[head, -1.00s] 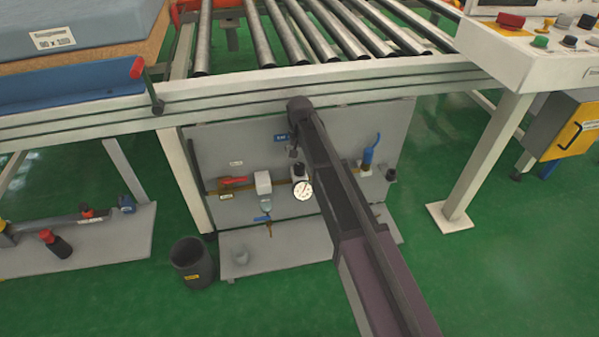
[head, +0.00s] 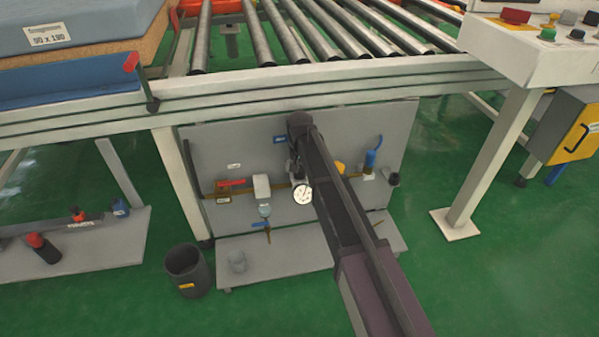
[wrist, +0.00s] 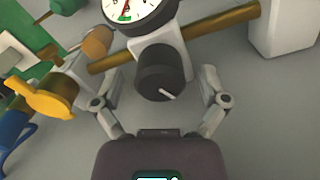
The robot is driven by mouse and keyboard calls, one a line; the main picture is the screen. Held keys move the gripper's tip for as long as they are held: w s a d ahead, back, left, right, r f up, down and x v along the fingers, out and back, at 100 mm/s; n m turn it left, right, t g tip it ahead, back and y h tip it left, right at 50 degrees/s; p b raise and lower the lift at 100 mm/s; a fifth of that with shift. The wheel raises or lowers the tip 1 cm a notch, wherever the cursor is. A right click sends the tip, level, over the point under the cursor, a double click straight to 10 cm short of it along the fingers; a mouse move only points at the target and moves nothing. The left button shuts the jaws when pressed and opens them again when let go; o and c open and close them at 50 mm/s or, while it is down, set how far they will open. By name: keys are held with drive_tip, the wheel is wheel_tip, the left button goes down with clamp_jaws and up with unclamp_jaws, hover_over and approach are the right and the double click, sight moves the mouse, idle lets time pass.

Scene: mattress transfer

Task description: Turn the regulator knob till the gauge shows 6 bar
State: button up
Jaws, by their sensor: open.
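The regulator knob (wrist: 160,85) is a dark round cap with a white pointer mark, in the middle of the wrist view. My gripper (wrist: 160,76) is open, with one finger on each side of the knob and visible gaps between fingers and knob. The white gauge (wrist: 138,10) sits just above the knob in that view, cut by the top edge. Its red needle lies near a green arc, but the figures are too small to read. In the head view the gauge (head: 302,194) shows beside my arm, which hides the knob.
A brass pipe (wrist: 225,22) runs behind the regulator. A yellow valve handle (wrist: 45,95) is at left and a pale block (wrist: 285,28) at right in the wrist view. The grey panel (head: 225,150) stands below the roller conveyor (head: 260,40). A dark bin (head: 188,270) stands on the floor.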

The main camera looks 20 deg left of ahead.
drive_tip(key=c, duration=1.1)
drive_tip(key=shift+c, duration=0.2)
drive_tip(key=shift+n, duration=0.5)
drive_tip(key=o, duration=1.1)
drive_tip(key=shift+o, duration=0.2)
drive_tip(key=shift+m, duration=0.3)
